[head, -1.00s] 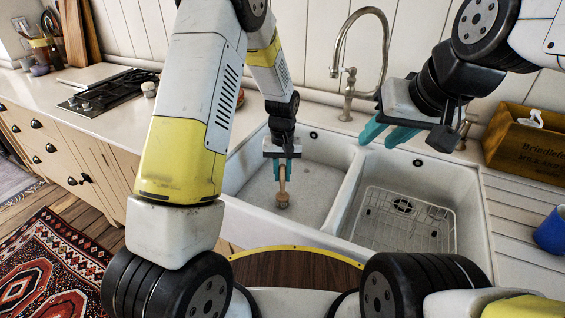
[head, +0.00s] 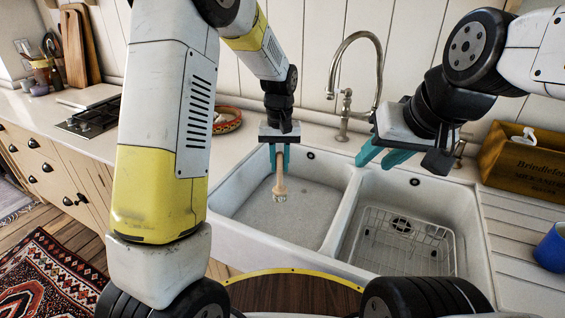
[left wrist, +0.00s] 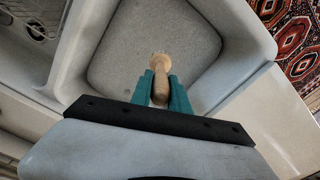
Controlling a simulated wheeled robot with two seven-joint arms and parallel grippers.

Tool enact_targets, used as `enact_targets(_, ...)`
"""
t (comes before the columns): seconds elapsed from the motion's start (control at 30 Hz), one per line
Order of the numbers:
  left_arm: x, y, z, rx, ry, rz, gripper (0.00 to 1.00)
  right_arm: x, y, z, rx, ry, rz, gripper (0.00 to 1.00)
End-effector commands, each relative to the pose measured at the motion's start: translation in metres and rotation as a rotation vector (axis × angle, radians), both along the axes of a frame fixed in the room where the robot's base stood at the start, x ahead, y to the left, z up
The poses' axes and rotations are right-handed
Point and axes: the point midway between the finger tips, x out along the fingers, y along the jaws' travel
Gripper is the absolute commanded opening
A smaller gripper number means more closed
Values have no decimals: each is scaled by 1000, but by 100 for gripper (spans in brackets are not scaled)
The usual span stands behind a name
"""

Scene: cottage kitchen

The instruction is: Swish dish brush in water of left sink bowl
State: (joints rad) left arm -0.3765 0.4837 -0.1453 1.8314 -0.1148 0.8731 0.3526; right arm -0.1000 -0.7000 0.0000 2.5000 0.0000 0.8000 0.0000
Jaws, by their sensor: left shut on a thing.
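My left gripper (head: 279,158) is shut on the wooden dish brush (head: 280,182), which hangs head down over the left sink bowl (head: 240,207). The brush head shows whole, and it seems to be above the water or bowl floor; the exact gap is hard to tell. In the left wrist view the brush (left wrist: 161,78) sits between the teal fingers (left wrist: 160,92), pointing into the bowl (left wrist: 125,40). My right gripper (head: 385,155) is empty, with its teal fingers apart, above the back of the right sink bowl (head: 450,205).
A wire rack (head: 405,240) lies in the right bowl. The curved tap (head: 342,100) stands behind the divider. A wooden crate (head: 525,165) and a blue mug (head: 551,246) are at the right. A patterned bowl (head: 228,120) sits behind the sink at the left.

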Motion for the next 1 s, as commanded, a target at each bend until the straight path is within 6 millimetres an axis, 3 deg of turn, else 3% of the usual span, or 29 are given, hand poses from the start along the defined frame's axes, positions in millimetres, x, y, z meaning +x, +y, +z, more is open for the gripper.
enact_targets(0.5, 0, 0, 59, -1, -1, -1, 0, 0, 0, 0, 0, 0, 0, 36)
enact_targets(1.0, 0, 0, 65, 0, 0, 0, 0, 0, 0, 0, 0, 0, 0, 36)
